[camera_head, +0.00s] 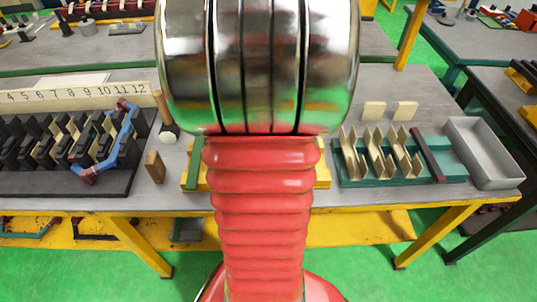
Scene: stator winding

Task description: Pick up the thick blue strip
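A blue bent strip (121,138) with dark reddish wrapped ends lies over the right end of a dark slotted rack (60,190) at the left. I cannot tell whether this is the thick blue strip of the task. At the right, a teal holder (392,181) bears several upright cream pieces and a dark red bar (427,154). No other clear blue strip shows on the bench. My arm fills the middle of the view and hides the bench behind it. My gripper is not in view.
A numbered ruler (75,97) stands behind the rack. A wooden block (154,167) and mallet-like tool (168,137) stand right of it. A yellow piece (322,176) is partly behind my arm. A grey tray (487,152) sits at the bench's right end.

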